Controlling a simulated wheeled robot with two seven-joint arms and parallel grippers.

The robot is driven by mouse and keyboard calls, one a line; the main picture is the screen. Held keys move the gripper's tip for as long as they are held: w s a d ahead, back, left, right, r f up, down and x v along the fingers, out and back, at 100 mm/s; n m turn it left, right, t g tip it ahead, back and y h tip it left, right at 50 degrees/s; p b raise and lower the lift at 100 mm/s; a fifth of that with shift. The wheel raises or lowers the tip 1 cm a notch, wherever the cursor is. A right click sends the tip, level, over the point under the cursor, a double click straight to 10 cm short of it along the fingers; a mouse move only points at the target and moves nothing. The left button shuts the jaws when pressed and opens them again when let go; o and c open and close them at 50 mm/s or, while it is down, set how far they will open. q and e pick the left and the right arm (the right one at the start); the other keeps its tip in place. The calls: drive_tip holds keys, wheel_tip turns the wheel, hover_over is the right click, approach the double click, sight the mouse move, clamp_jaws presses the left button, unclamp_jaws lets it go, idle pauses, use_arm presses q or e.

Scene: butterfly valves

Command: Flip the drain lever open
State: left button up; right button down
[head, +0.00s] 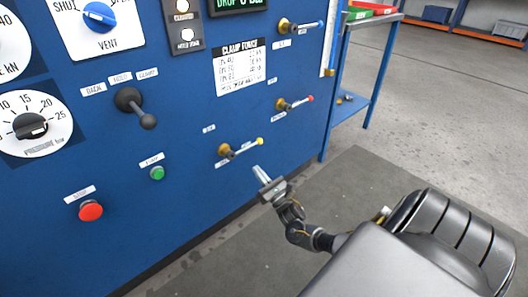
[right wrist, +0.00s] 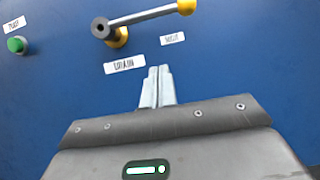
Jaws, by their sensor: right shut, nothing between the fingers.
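The drain lever (head: 241,149) is a brass valve with a metal handle and a yellow tip, low on the blue panel. Its handle points to the right and slightly up in the head view. In the right wrist view the lever (right wrist: 145,17) runs from a dark-capped pivot at left to a yellow knob at right, above a label reading DRAIN. My right gripper (head: 260,174) is below the lever, with its fingers pointing at the panel. The fingers (right wrist: 157,85) are shut together and empty, apart from the lever. My left gripper is not in view.
Two similar levers sit above, one red-tipped (head: 294,103) and one blue-tipped (head: 300,27). A green button (head: 157,173), a red button (head: 91,210) and a black-knobbed lever (head: 135,106) are to the left. A blue stand (head: 353,110) is beside the panel's right edge.

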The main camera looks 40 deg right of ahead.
sight(246, 149)
drive_tip(key=w+r, duration=0.3)
drive_tip(key=r, duration=0.3)
drive_tip(key=shift+w, duration=0.2)
drive_tip(key=shift+d, duration=0.1)
